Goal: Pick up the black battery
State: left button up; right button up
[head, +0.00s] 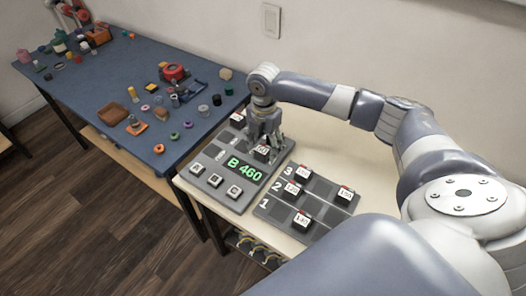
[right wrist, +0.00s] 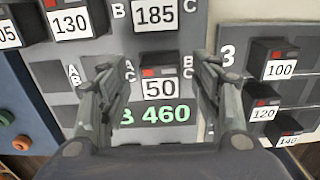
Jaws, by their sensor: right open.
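A black battery block (right wrist: 158,68) with a red mark and a white label reading 50 sits in a slot of the grey board, just above the green display. In the head view this battery (head: 262,153) is partly hidden under my right gripper (head: 268,141). In the right wrist view my right gripper (right wrist: 157,80) is open, with one finger on each side of the battery. I cannot tell whether the fingers touch it. Similar black blocks labelled 185 (right wrist: 154,14) and 130 (right wrist: 72,22) sit higher on the board. My left gripper is not in view.
A grey rack (head: 324,213) numbered 1 to 3 stands beside the board, holding several black blocks, including 100 (right wrist: 278,62) and 120 (right wrist: 262,105). The board's green display (head: 245,168) reads B 460. A blue table (head: 110,90) with many small objects stands at left.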

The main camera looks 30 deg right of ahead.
jog(key=shift+c, duration=1.4)
jog(key=c, duration=0.9)
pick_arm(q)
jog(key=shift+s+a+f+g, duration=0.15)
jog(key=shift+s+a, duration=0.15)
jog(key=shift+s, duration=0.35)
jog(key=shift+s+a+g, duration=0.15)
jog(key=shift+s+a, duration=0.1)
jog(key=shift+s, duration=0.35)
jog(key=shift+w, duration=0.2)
pick_arm(e)
jog(key=shift+r, duration=0.1)
